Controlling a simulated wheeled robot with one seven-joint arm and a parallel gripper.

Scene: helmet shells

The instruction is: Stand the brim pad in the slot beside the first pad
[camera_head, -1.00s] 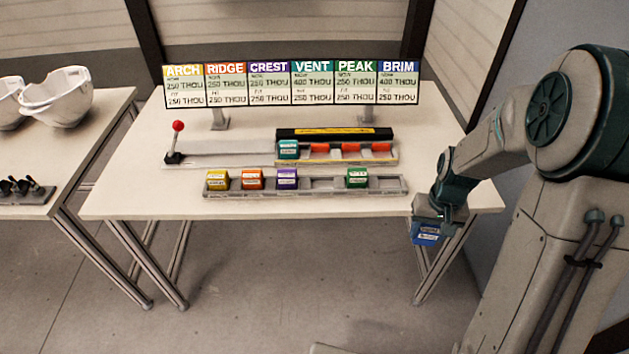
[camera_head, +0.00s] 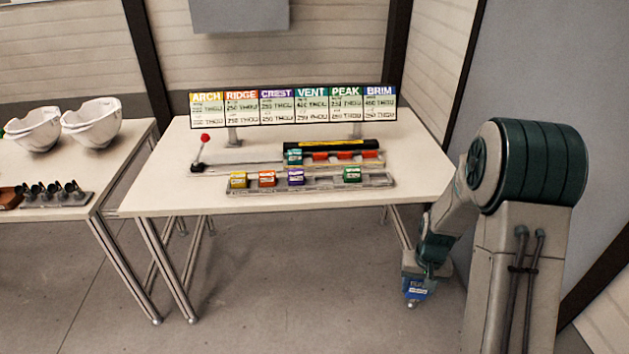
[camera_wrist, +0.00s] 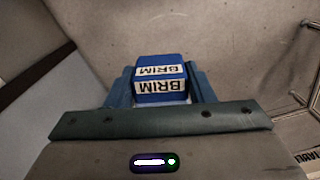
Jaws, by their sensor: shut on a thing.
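The blue brim pad (camera_wrist: 160,82), labelled BRIM, is held between the two fingers of my gripper (camera_wrist: 161,88) in the wrist view. In the head view the pad (camera_head: 417,289) hangs below my gripper (camera_head: 416,284), off the table's front right corner and below its top. The first pad, a teal vent pad (camera_head: 292,157), stands at the left end of the slotted fixture (camera_head: 372,166) under a black and yellow bar. Orange-red pieces (camera_head: 344,156) show to its right, with gaps between them.
A front rack (camera_head: 325,184) holds yellow, orange, purple and green pads. A sign board (camera_head: 293,106) stands behind, and a red-knobbed lever (camera_head: 202,150) is at the left. The table (camera_head: 165,185) is otherwise mostly clear. Another table at left bears white helmet shells (camera_head: 92,122).

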